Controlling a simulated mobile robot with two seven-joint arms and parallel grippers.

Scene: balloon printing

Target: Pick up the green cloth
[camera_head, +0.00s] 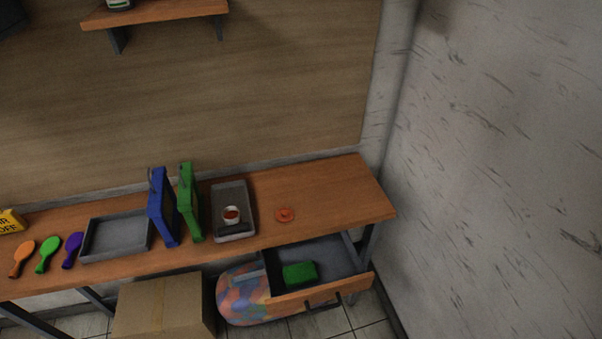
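The green cloth (300,273) looks like a small folded block. It lies inside the open drawer (343,259), toward its left side, under the right part of the wooden table (320,190). Neither of my grippers shows in the head view.
On the table stand a grey tray (115,236), blue (162,207) and green (189,203) upright frames, a smaller tray (232,196) with a cup, and an orange disc (285,215). Below are a cardboard box (163,308) and a colourful bag (243,298). A wall (500,170) bounds the right.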

